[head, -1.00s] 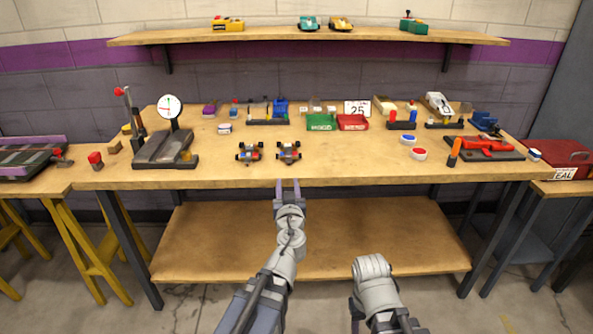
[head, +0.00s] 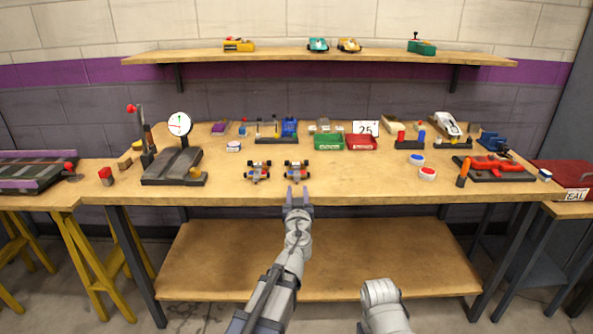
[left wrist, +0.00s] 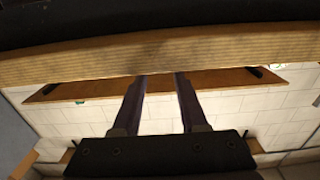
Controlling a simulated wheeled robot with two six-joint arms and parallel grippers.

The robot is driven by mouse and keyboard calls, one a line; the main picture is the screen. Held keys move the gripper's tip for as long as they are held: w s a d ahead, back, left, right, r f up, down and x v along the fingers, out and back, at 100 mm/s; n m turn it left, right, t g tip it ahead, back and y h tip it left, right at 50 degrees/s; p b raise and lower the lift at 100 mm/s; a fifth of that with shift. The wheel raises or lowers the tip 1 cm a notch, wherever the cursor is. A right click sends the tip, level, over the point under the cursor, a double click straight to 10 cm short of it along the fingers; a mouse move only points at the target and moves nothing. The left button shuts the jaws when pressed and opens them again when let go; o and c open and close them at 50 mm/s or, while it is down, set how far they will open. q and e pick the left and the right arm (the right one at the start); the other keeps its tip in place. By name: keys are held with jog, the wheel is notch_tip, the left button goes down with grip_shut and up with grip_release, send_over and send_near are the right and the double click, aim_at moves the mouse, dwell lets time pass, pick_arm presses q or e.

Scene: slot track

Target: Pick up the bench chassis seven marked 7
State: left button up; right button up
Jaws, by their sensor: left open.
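Two small wheeled chassis stand side by side near the bench's front edge in the head view: a left chassis (head: 257,172) and a right chassis (head: 297,171). Both have dark wheels and red, blue and pale parts. Any number on them is too small to read, so I cannot tell which is seven. My left gripper (head: 298,189) is open and empty at the front edge, just short of the right chassis. Its spread fingers also show in the left wrist view (left wrist: 161,76), with no chassis visible there. My right arm shows low in the head view, its fingers out of sight.
The bench top (head: 340,188) is clear along the front middle. A dial stand (head: 179,125) is at left. A green bin (head: 329,142) and a red bin (head: 361,143) stand behind. Round buttons (head: 427,174) and a red tool on a dark plate (head: 490,164) are at right.

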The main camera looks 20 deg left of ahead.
aim_at(297, 181)
pick_arm(q)
jog(key=x, duration=0.6)
jog(key=shift+s, duration=0.15)
jog(key=shift+c, duration=0.2)
grip_shut()
